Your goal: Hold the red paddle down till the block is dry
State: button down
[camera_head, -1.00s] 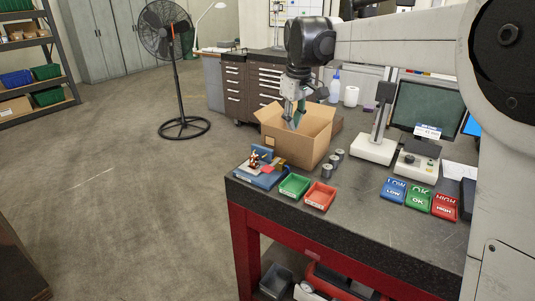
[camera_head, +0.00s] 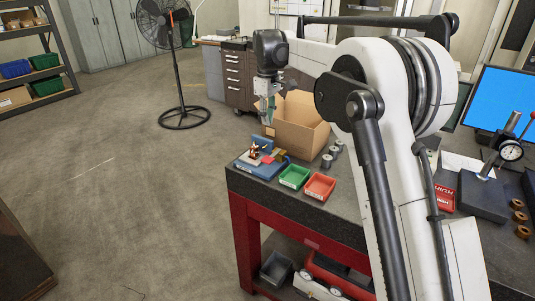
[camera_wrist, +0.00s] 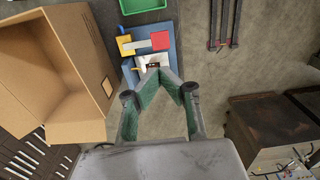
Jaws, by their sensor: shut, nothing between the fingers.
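A blue fixture (camera_head: 249,165) sits on the near left corner of the dark bench. It carries the red paddle (camera_wrist: 160,41), a flat red square at the end of a pale bar, with yellow pieces (camera_wrist: 126,45) beside it. A white piece with a dark patch (camera_wrist: 153,62), perhaps the block, lies just below the paddle in the wrist view, partly hidden by my fingertips. My gripper (camera_wrist: 167,76) is shut and empty. In the head view my gripper (camera_head: 268,118) hangs above the fixture, beside the carton, apart from the paddle.
An open cardboard box (camera_head: 299,137) stands right behind the fixture. A green tray (camera_head: 295,177) and a red tray (camera_head: 319,187) lie to its right, with small grey cylinders (camera_head: 328,160) behind. A fan (camera_head: 178,60) stands on the floor, left of the bench, where the floor is clear.

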aim_at(268, 159)
jog(key=shift+f, duration=0.1)
notch_tip(268, 159, down, 14)
jog(key=shift+r+p, duration=0.1)
jog(key=shift+p, duration=0.8)
